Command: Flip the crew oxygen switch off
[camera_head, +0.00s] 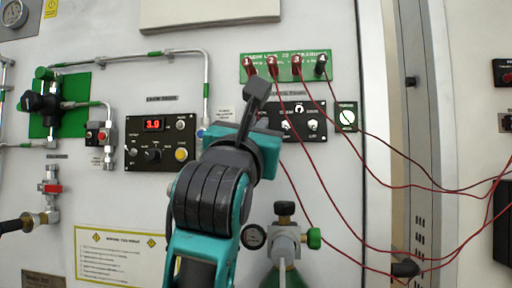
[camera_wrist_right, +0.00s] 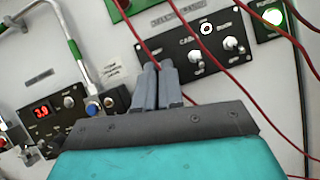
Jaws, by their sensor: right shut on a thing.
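A black panel (camera_head: 303,122) with toggle switches is right of my right gripper. Two toggles, a left one (camera_wrist_right: 194,57) and a right one (camera_wrist_right: 231,46), show in the right wrist view. The labels are too small to read for sure, so I cannot tell which is the crew oxygen switch. My right gripper (camera_head: 257,91) also shows in the wrist view (camera_wrist_right: 158,68), its grey fingers close together over the panel's left end. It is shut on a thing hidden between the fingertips. A red cable (camera_wrist_right: 147,46) runs down to or behind them. My left gripper is not in view.
Red cables (camera_head: 311,159) hang from a green plug strip (camera_head: 286,66) across the panel area. A black panel with a red display (camera_head: 152,124) is at left. A gauge and green-knobbed valve (camera_head: 286,241) stand below.

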